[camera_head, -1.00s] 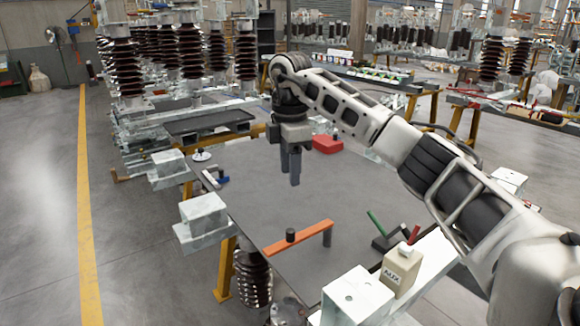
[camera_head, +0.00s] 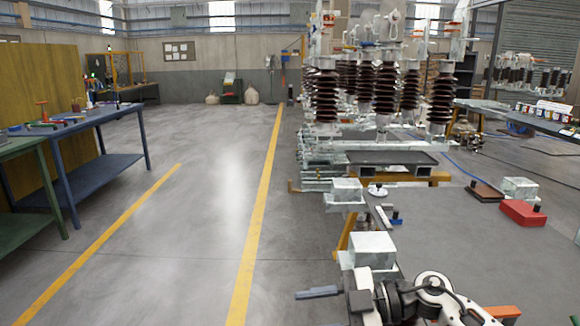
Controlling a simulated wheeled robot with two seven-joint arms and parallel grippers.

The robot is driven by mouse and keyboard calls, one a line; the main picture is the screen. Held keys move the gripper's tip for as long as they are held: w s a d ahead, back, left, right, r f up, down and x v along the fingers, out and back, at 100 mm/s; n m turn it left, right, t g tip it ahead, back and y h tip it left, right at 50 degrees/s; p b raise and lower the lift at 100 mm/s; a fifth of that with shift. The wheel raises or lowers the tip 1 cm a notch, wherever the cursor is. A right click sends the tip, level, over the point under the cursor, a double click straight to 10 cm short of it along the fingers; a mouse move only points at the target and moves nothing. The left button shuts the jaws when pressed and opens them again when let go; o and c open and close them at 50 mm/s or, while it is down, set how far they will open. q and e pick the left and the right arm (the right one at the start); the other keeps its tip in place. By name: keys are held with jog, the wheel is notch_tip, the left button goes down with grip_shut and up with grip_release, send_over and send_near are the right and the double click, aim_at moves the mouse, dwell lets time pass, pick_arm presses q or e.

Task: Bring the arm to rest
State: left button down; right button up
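My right arm, white and black, comes in at the bottom right of the head view. Its gripper (camera_head: 317,307) points left beside the near white block (camera_head: 373,249), over the left edge of the grey work table (camera_head: 480,255). One grey finger shows clearly; what looks like the second shows at the bottom edge, apart from it. I see nothing between them. My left gripper is not in view.
A red box (camera_head: 523,213) and an orange bar (camera_head: 503,312) lie on the table. Stacks of dark ribbed insulators (camera_head: 327,90) stand behind it. A blue bench (camera_head: 95,120) is at left. The floor between is clear.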

jog(key=s+d+f+m+t+h, duration=0.4)
jog(key=s+f+m, duration=0.4)
jog(key=f+m, duration=0.2)
jog(key=s+d+f+m+t+h, duration=0.5)
jog(key=s+d+f+m+h, duration=0.1)
jog(key=s+f+m+h, duration=0.2)
notch_tip(320, 180, down, 2)
jog(key=s+m, duration=0.1)
jog(key=m, duration=0.2)
jog(key=shift+s+d+f+t, duration=0.2)
jog(key=shift+d+f+t, duration=0.05)
jog(key=shift+t, duration=0.05)
jog(key=shift+h, duration=0.3)
